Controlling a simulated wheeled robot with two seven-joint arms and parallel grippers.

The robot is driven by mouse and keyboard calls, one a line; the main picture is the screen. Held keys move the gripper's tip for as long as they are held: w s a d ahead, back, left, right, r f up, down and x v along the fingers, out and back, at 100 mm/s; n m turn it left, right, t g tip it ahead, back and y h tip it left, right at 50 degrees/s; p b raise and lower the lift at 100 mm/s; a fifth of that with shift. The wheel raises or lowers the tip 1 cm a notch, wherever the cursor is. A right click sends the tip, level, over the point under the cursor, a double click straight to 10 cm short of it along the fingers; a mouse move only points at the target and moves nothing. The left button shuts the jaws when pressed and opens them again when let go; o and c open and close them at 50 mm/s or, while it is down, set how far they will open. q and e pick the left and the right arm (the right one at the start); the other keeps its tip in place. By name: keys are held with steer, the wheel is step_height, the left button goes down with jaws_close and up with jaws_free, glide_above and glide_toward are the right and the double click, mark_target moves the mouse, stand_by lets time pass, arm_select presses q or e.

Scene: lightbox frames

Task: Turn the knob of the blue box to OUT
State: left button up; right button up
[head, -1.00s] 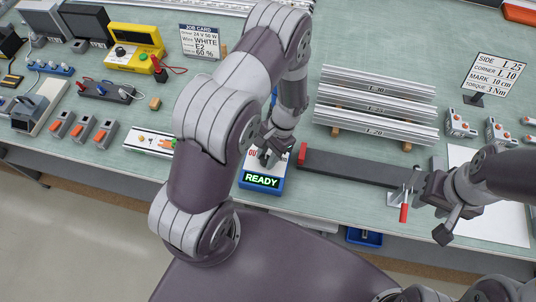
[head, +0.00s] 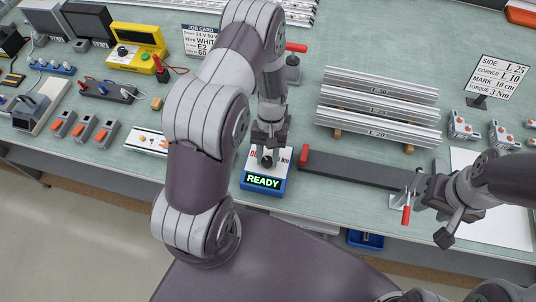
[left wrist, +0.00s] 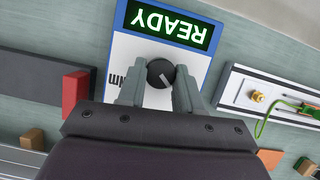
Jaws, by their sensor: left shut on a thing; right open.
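The blue box (head: 264,193) stands near the table's front edge, with a white top and a green READY display (head: 262,182). It also fills the upper middle of the left wrist view (left wrist: 119,18). Its dark round knob (left wrist: 160,72) has a white pointer line slanting down and right in that view. My left gripper (head: 268,157) points down over the box, shut on the knob, with one finger on each side. Red lettering shows partly beside the gripper in the head view; the rest is hidden. My right gripper (head: 432,212) is open and empty, further right.
A dark grey bar (head: 360,170) with a red end block (head: 304,155) lies just right of the box. Aluminium profiles (head: 380,105) lie behind it. A small board (head: 150,143) with a green wire is to the left. A red-handled clamp (head: 406,214) is near my right gripper.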

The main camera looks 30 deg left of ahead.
arm_select(q)
steer(key=shift+s+n, duration=0.1)
steer(key=shift+n, duration=0.2)
steer(key=o, duration=0.8)
steer(key=shift+o, duration=1.2)
steer(key=shift+w+r, duration=0.25)
steer(key=shift+r, duration=0.1)
steer(key=v, duration=1.1)
steer(key=shift+a+r, duration=0.2)
steer(key=shift+r, duration=0.25)
